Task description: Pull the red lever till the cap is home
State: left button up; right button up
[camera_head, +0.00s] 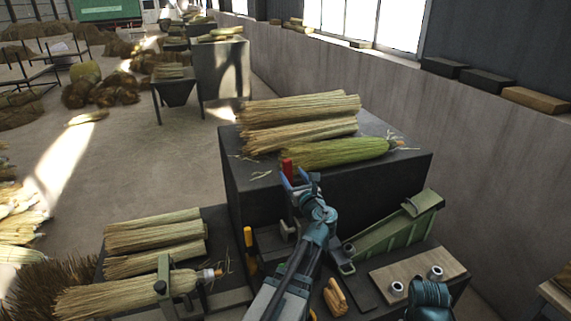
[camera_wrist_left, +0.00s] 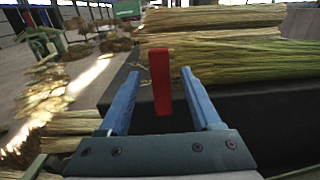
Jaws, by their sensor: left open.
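The red lever (camera_head: 287,166) stands upright in front of the dark block; in the left wrist view the lever (camera_wrist_left: 160,82) shows as a red bar between the blue fingers. My left gripper (camera_head: 297,178) is open, with one finger on each side of the lever. In the left wrist view the left gripper (camera_wrist_left: 160,98) shows gaps between both fingers and the bar. A straw bundle (camera_head: 125,296) lies in a clamp (camera_head: 162,285) at the lower left, with a pale, orange-ringed end piece (camera_head: 211,274); I cannot tell whether this is the cap.
Several straw bundles (camera_head: 300,108) lie on the dark block (camera_head: 330,185) behind the lever. A green chute (camera_head: 395,232) and a board (camera_head: 418,272) with metal rings lie to the right. A yellow-handled tool (camera_head: 249,238) stands left of my arm. The floor at left has open room.

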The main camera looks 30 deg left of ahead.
pick_arm(q)
jog(key=x, duration=0.8)
jog(key=shift+c, duration=0.3)
grip_shut()
dwell(1.0)
